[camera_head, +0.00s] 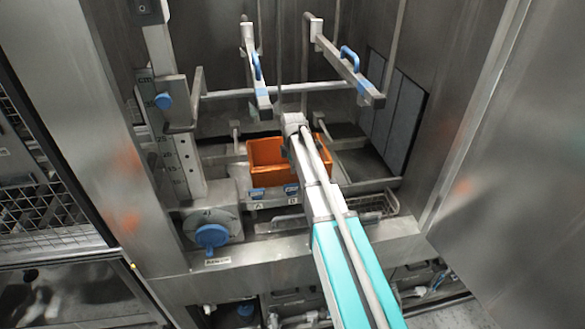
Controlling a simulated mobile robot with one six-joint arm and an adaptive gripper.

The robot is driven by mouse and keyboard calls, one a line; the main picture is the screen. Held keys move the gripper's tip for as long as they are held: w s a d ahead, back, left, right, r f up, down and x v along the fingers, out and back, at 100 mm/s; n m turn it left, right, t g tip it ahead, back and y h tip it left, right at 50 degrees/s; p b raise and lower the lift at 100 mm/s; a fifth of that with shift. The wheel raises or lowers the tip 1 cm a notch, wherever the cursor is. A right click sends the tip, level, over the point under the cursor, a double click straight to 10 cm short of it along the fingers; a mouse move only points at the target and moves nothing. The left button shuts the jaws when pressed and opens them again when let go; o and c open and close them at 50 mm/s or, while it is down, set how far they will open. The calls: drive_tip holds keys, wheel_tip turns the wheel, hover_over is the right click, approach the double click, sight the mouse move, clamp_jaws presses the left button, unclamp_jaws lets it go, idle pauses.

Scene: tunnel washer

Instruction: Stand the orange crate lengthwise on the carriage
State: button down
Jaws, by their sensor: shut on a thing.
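The orange crate (262,178) is inside the washer chamber, near the middle of the camera_head view, and looks upright with its open top upward. It is at the carriage (372,186), a low metal frame with rails; whether it rests on the carriage or hangs just above it I cannot tell. My arm reaches in from the lower right across the crate's right part. My gripper (294,124) is at the crate's far right side, shut on it; its fingertips are mostly hidden by the wrist and arm.
Two metal arms with blue handles (350,58) hang above the crate. A scale post (170,140) and a blue knob (212,236) stand at the left. Steel walls (500,180) close in the right. A wire rack (45,205) is at far left.

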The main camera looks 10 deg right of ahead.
drive_tip(key=c, duration=0.7)
unclamp_jaws()
drive_tip(key=shift+r, duration=0.15)
wheel_tip(320, 180, up, 14)
drive_tip(key=p, duration=1.4)
drive_tip(key=shift+r+p, duration=0.2)
drive_tip(key=shift+p, duration=0.1)
